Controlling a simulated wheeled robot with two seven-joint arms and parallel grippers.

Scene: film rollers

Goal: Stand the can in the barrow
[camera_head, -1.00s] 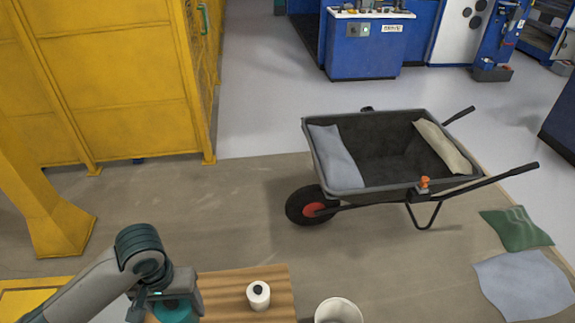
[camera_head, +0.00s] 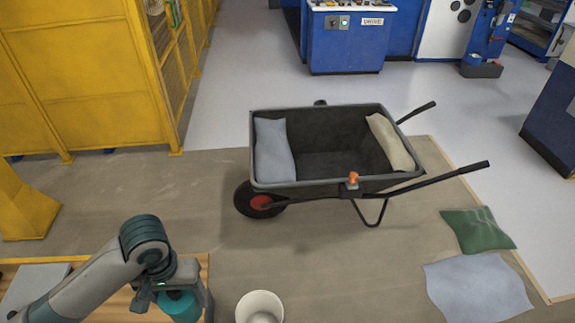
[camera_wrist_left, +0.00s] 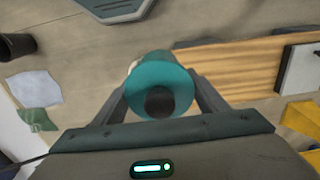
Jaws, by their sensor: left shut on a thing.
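The can (camera_head: 180,306) is teal and sits in my left gripper (camera_head: 176,288) at the bottom left of the head view. In the left wrist view the can (camera_wrist_left: 160,78) is between the two fingers, with a dark round spot on its end facing the camera. The gripper is shut on it. Its lower part is cut off in the head view, so its height over the table is unclear. The barrow (camera_head: 325,185) is a dark grey wheelbarrow ahead and to the right, apart from the gripper. Its tray has a bare dark floor between two sacks. My right gripper is not in view.
A wooden table (camera_head: 112,308) lies under my left arm. A white bucket (camera_head: 260,302) stands right of it. A blue-grey sack (camera_head: 273,150) and a beige sack (camera_head: 391,142) lie in the tray. A green cushion (camera_head: 478,230) and a pale cloth (camera_head: 475,288) lie right. Floor before the barrow is clear.

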